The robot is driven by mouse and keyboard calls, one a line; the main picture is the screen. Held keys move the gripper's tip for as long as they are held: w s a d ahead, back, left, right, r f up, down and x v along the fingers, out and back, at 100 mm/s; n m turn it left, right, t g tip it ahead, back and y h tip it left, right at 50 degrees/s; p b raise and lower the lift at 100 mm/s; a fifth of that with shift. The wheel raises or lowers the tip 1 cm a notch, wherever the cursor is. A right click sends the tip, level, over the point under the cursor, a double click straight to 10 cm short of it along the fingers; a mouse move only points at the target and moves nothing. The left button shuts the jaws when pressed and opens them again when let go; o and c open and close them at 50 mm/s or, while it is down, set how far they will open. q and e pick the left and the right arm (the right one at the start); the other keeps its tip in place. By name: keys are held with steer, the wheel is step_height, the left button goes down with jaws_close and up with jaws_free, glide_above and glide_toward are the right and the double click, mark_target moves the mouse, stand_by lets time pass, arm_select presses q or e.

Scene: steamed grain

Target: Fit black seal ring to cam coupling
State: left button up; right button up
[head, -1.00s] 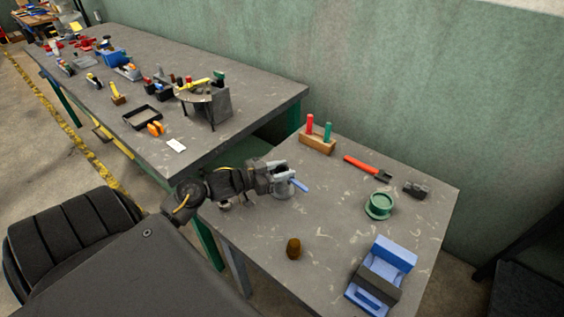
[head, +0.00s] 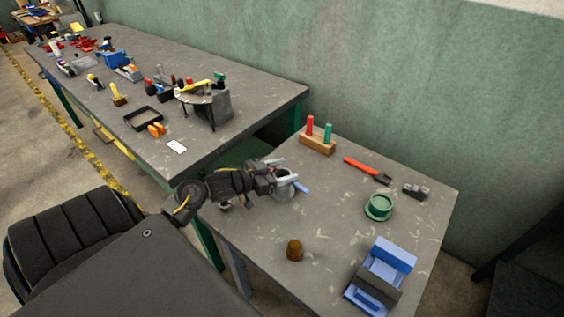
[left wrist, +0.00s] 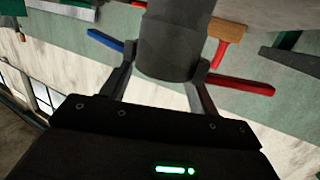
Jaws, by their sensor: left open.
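The grey cam coupling (head: 285,187) stands on the near table with a blue lever (head: 301,188) at its side. My left gripper (head: 276,177) is at its upper left side in the head view. In the left wrist view, the coupling's dark grey cylinder (left wrist: 170,40) lies between the two open fingers (left wrist: 163,92); contact cannot be told. The blue lever (left wrist: 105,40) sticks out left there. A red bar (left wrist: 241,83) runs out right; whether it joins the coupling is unclear. I cannot make out the black seal ring. My right gripper is not in view.
A green round dish (head: 378,207), a brown plug-like piece (head: 294,250) and a blue-and-grey fixture (head: 377,277) stand on the near table. Behind are a wooden block (head: 317,146) with red and green pegs, a red-handled tool (head: 367,169) and a small dark block (head: 414,191).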

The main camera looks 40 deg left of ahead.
arm_select(q)
steer(key=b+v, duration=0.1)
steer(key=v, duration=1)
steer(key=shift+w, duration=0.15)
stand_by(0.4)
